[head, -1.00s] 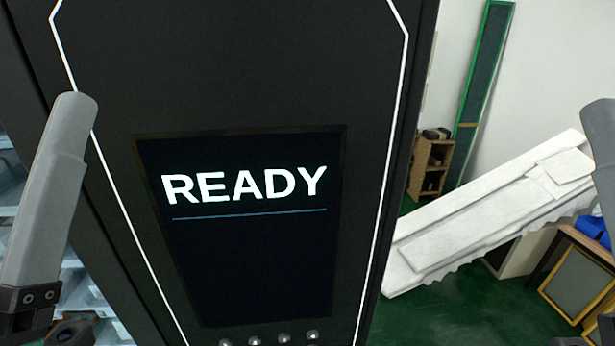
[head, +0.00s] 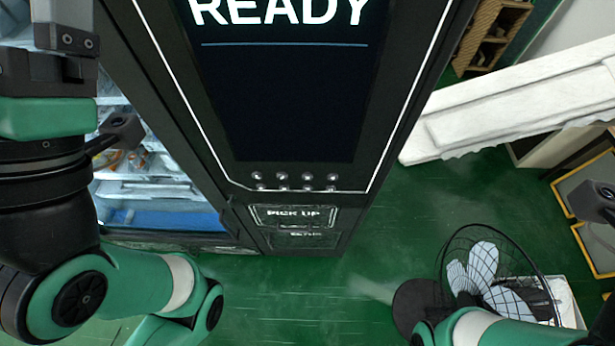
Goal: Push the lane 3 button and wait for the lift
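The black vending machine stands in the middle, and its screen (head: 285,100) reads READY, cut off at the top. Below the screen are two rows of small silver buttons (head: 283,182). Their labels are too small to read, so I cannot tell which one is lane 3. Under them is a panel marked PICK UP (head: 295,215). My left gripper (head: 62,22) is at the upper left, away from the buttons, with its fingertips partly cut off. Neither gripper touches the machine.
A glass-fronted shelf section (head: 150,185) with goods is left of the buttons. A white slab (head: 520,105) slopes at the right. A fan with a wire cage (head: 490,270) stands at the lower right. Green floor (head: 290,300) lies clear before the machine.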

